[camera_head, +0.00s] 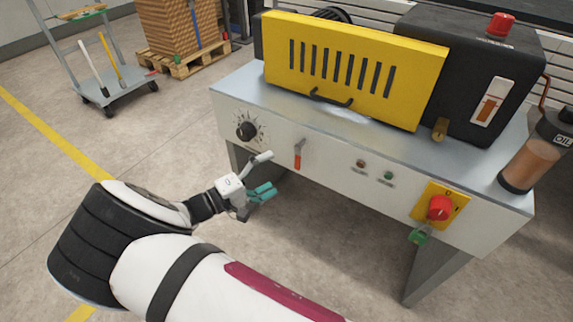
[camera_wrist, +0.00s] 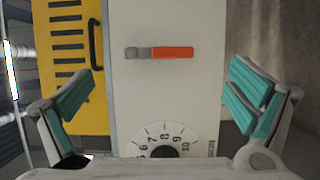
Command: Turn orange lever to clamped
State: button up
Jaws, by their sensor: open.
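The orange lever (camera_head: 298,154) is on the white front panel of the machine, to the right of the black dial. It hangs roughly straight down in the head view. In the wrist view the lever (camera_wrist: 172,52) lies sideways across the panel, with its grey pivot end to the left and its orange handle to the right. My gripper (camera_head: 264,175) is in front of the panel, to the left of the lever and a little lower. In the wrist view its teal-padded fingers (camera_wrist: 160,102) are wide apart with nothing between them, and the lever shows ahead, untouched.
A black dial (camera_head: 246,131) with a numbered scale is left of the lever. Right of it are small buttons (camera_head: 388,177) and a red rotary switch (camera_head: 438,207) on a yellow plate. A yellow guard (camera_head: 345,68) with a handle is above. The floor in front is clear.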

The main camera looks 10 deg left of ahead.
jog(key=shift+v, duration=1.2)
